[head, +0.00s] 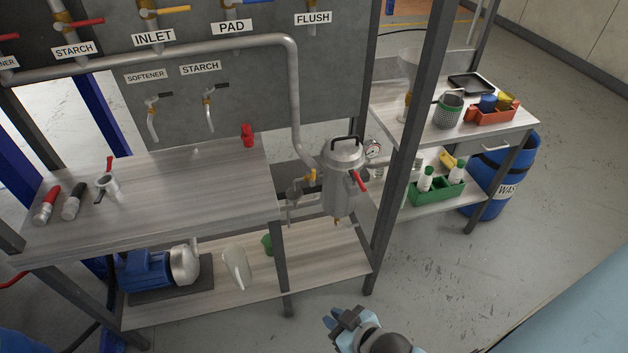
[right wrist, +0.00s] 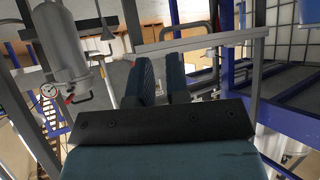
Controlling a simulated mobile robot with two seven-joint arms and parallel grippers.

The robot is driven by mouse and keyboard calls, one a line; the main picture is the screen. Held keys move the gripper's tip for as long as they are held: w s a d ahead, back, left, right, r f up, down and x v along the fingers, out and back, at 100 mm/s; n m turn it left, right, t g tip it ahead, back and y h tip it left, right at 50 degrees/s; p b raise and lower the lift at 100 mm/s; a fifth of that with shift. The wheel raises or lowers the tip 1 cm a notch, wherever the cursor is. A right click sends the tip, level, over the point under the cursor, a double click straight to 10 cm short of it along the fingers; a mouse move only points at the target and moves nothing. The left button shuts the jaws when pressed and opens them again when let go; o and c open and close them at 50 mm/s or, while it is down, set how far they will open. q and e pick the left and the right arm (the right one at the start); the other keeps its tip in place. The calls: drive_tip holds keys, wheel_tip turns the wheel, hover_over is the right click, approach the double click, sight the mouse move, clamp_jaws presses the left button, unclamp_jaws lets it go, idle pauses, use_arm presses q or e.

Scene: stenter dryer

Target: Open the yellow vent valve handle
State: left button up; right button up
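A small yellow handle (head: 311,175) sits on the pipework just left of the grey metal canister (head: 343,170). No vent label is readable beside it. Another yellow handle (head: 172,10) is on the panel valve above the INLET label. My right gripper (head: 342,322) is low at the bottom centre of the head view, in front of the bench and well apart from both handles. In the right wrist view its two fingers (right wrist: 163,75) stand apart with an empty gap. The canister also shows there at upper left (right wrist: 68,50); I cannot make out the yellow handle there. My left gripper is not in view.
A red handle (head: 360,181) is at the canister's right side. A dark upright post (head: 408,140) stands just right of it. The bench (head: 170,190) holds loose fittings, with a blue pump (head: 146,268) below. Open floor lies at front right.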

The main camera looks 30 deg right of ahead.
drive_tip(key=o, duration=0.3)
drive_tip(key=shift+t, duration=0.4)
drive_tip(key=w+b, duration=0.1)
drive_tip(key=w+d+f+b, duration=0.1)
drive_tip(key=w+d+b, duration=0.1)
drive_tip(key=w, duration=0.1)
drive_tip(key=shift+f, duration=0.4)
drive_tip(key=shift+o, duration=0.2)
drive_tip(key=m+t+h+b, duration=0.35)
drive_tip(key=t+b, duration=0.25)
drive_tip(key=b, duration=1.1)
approach(315, 176)
drive_tip(key=w+b, duration=0.1)
drive_tip(key=w, duration=0.8)
drive_tip(key=shift+w+r, duration=0.1)
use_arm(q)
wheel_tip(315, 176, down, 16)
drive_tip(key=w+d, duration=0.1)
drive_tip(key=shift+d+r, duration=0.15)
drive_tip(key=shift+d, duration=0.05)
use_arm(e)
drive_tip(key=shift+w+d, duration=0.1)
drive_tip(key=shift+w, duration=0.7)
clamp_jaws()
